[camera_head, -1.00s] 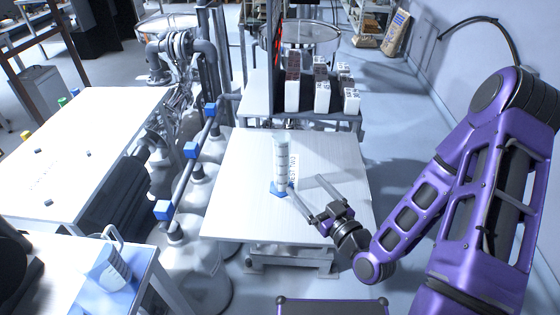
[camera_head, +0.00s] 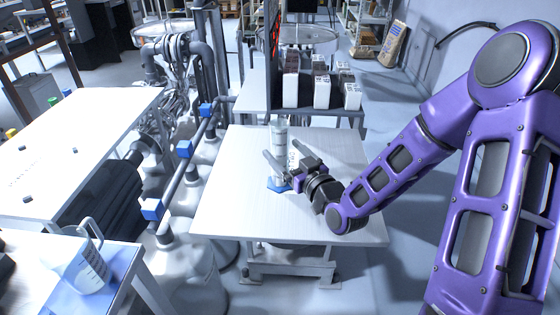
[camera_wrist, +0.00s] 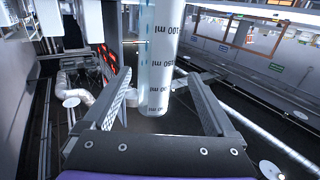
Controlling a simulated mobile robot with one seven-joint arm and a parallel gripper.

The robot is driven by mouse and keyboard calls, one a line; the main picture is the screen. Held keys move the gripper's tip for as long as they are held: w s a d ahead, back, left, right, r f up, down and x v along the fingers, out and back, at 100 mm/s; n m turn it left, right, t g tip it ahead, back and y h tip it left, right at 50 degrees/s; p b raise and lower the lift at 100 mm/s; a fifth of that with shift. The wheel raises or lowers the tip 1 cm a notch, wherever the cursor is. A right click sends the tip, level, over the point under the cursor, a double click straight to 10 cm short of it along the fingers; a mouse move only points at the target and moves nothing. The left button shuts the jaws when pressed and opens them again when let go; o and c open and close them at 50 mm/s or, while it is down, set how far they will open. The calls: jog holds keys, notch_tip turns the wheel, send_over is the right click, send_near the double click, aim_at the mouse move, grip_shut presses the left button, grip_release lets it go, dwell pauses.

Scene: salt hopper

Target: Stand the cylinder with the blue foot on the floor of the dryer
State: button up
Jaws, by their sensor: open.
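The clear graduated cylinder (camera_head: 279,138) stands upright on its blue foot (camera_head: 278,186) on the white table (camera_head: 235,215), left of its middle. My gripper (camera_head: 281,150) is open at the cylinder, its two fingers at about mid-height and pointing toward it. In the wrist view the cylinder (camera_wrist: 160,60), with its ml marks, shows between the two spread fingers (camera_wrist: 160,78). Gaps show on both sides, and I cannot tell how deep it sits between them. The blue foot is hidden there. I cannot make out which thing is the dryer.
Several dark and white boxes (camera_head: 321,92) stand on a grey bench behind the table. Pipes with blue blocks (camera_head: 183,149) run along the table's left. A clear jug (camera_head: 84,268) stands on a blue mat at lower left.

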jog(key=shift+d+x, duration=0.15)
jog(key=shift+x, duration=1.45)
jog(key=shift+d+x, duration=0.1)
jog(key=shift+x, duration=1.5)
jog(key=shift+w+f, duration=0.15)
jog(key=shift+f, duration=0.05)
jog(key=shift+c, duration=0.2)
grip_shut()
